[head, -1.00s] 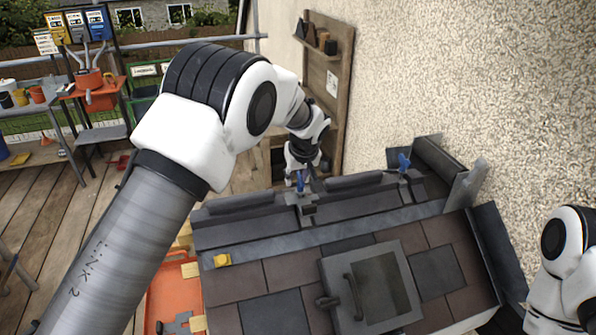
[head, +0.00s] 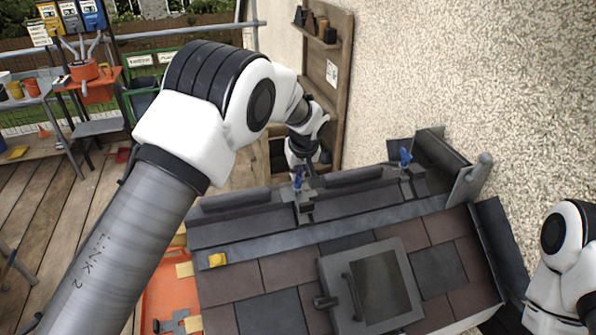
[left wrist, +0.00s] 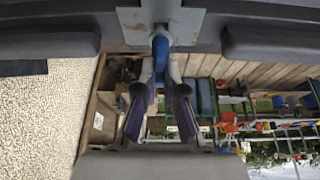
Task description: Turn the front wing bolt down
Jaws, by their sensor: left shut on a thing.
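A blue wing bolt (head: 298,182) stands on a metal clamp bracket (head: 304,207) at the ridge of the small tiled roof (head: 275,272). My left gripper (head: 301,172) reaches down to this bolt from behind and is shut on it. In the left wrist view the blue bolt (left wrist: 160,46) sits under a grey plate, with the fingers (left wrist: 158,100) on either side of its lower end. The fingertips are partly hidden in the head view. A second blue wing bolt (head: 404,157) stands free farther right along the ridge. My right gripper is outside the frames.
A hatch with a dark pane (head: 380,286) and a yellow piece (head: 217,260) are on the roof slope. The rough wall (head: 450,70) rises close on the right. A wooden shelf (head: 325,75) stands behind my left gripper. An orange tray (head: 168,290) lies left of the roof.

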